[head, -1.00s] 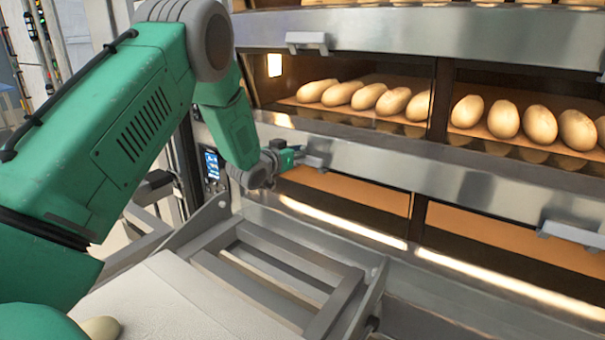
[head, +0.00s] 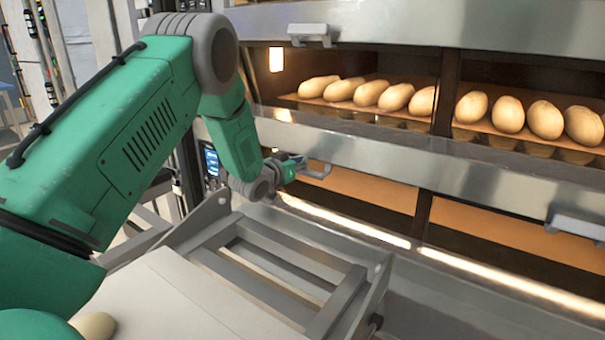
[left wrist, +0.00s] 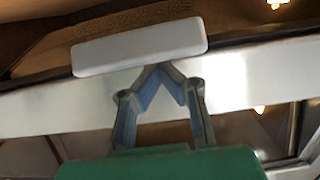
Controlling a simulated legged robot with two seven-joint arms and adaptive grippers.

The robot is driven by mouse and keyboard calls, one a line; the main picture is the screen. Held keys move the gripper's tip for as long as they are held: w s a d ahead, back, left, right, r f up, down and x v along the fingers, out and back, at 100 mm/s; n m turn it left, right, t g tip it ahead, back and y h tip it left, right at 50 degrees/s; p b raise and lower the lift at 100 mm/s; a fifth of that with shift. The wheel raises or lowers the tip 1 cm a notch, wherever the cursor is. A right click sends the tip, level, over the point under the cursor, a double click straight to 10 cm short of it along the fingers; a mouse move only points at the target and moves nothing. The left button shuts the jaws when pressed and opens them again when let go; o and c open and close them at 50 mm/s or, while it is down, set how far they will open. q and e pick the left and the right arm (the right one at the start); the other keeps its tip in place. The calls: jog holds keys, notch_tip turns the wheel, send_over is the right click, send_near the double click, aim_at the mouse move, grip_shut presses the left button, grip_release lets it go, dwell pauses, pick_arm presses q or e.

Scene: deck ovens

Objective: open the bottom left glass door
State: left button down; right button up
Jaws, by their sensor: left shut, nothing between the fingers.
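The bottom left glass door (head: 375,194) is in the lower deck of the oven in the head view, with an orange glow behind it. Its grey handle (head: 318,171) is at its upper left, by the steel band. My left gripper (head: 299,161) is beside the handle, on its left. In the left wrist view the handle is a pale bar (left wrist: 140,47). The shut, empty fingers (left wrist: 161,68) meet at its lower edge; I cannot tell whether they touch it. How far the door stands open is not clear. My right gripper is not in view.
A grey metal frame (head: 285,262) with a pale board (head: 190,290) stands in front of the oven, below my left arm. Several loaves (head: 397,97) lie in the deck above. Another handle (head: 578,227) is at the lower right.

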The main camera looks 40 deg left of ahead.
pick_arm(q)
jog(key=shift+d+r, duration=0.2)
jog(key=shift+r, duration=0.2)
jog(key=s+d+r+p, duration=0.2)
jog(key=s+p, duration=0.2)
jog(key=s, duration=0.3)
jog(key=shift+r, duration=0.2)
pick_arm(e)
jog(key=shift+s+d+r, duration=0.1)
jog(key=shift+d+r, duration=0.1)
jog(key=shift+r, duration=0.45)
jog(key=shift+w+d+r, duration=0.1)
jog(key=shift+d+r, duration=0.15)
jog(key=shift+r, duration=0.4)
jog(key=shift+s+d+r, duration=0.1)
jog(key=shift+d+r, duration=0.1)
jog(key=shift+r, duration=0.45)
